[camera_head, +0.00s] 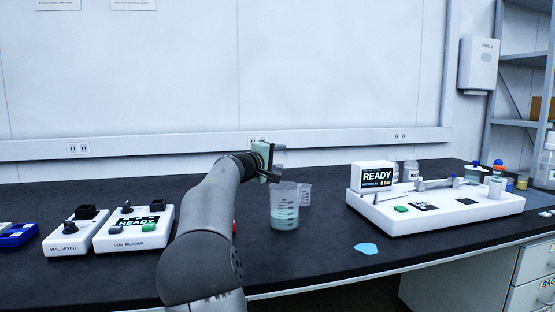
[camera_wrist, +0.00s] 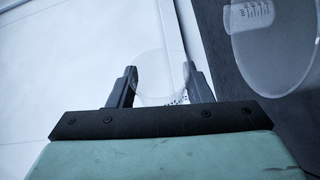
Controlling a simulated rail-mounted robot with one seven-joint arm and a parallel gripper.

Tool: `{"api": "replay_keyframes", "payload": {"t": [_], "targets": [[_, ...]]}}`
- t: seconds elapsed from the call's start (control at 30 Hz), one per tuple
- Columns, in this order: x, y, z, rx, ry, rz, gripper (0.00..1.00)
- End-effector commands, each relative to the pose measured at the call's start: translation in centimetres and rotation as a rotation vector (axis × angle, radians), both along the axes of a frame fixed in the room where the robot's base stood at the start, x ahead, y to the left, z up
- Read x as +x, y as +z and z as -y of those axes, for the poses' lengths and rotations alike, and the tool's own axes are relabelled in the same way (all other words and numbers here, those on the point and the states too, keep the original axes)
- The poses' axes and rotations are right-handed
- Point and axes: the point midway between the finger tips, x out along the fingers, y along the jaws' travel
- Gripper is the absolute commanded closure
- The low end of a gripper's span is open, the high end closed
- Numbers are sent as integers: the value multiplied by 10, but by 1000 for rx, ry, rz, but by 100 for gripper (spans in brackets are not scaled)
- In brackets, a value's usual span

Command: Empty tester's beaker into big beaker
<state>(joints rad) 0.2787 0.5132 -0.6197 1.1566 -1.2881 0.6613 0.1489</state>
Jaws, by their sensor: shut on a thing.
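My gripper (camera_head: 273,165) is shut on a small clear beaker (camera_wrist: 160,78). In the wrist view the beaker sits between the two dark fingers. In the head view the held beaker (camera_head: 280,157) is mostly hidden behind my gripper, and its tilt and contents cannot be told. The big beaker (camera_head: 285,207) stands upright on the dark bench just below and slightly right of my gripper, with pale teal liquid in its lower part. A clear beaker with printed marks (camera_wrist: 262,30) shows at the upper right of the wrist view, apart from the fingers.
A white tester (camera_head: 438,207) reading READY is at right. A light blue puddle-like patch (camera_head: 366,248) lies near the front edge. The vial reader (camera_head: 135,236) and vial mixer (camera_head: 73,238) are at left.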

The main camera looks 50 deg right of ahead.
Motion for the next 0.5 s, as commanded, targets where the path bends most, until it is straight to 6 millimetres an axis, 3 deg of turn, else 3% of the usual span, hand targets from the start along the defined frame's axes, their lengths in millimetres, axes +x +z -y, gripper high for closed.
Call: {"api": "replay_keyframes", "payload": {"t": [0.5], "targets": [[6,8,2,72,1,-175,79]]}}
